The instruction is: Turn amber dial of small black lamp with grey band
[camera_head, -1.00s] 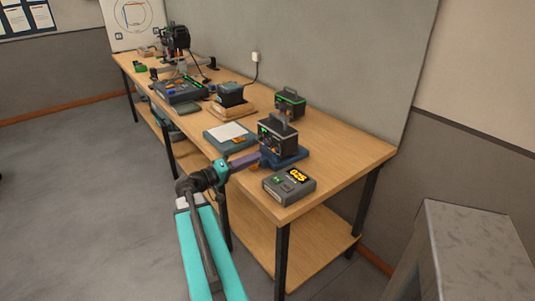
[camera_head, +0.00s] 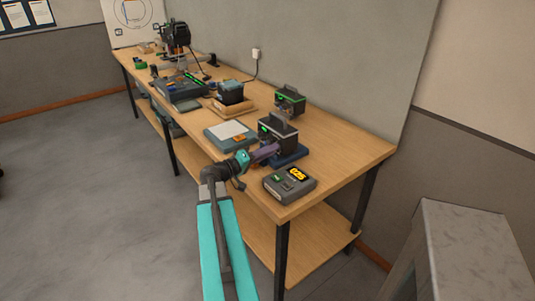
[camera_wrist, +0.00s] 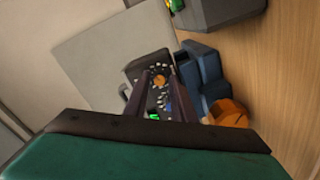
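The small black lamp (camera_head: 279,131) stands on a blue base (camera_head: 290,157) near the right end of the bench. In the wrist view its dark front panel (camera_wrist: 137,72) shows an amber dial (camera_wrist: 159,80) and a small green display (camera_wrist: 153,117). A grey band is too small to make out. My gripper (camera_wrist: 161,72) is open, with its two dark fingers on either side of the dial. Gaps seem to show beside the dial, though contact is hard to judge. In the head view my gripper (camera_head: 276,147) reaches the lamp's front and hides its lower part.
A similar black box with a green band (camera_head: 289,100) stands behind the lamp. A blue-grey tray with a white top (camera_head: 226,132) lies left. Bare wooden bench (camera_head: 345,150) lies to the right.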

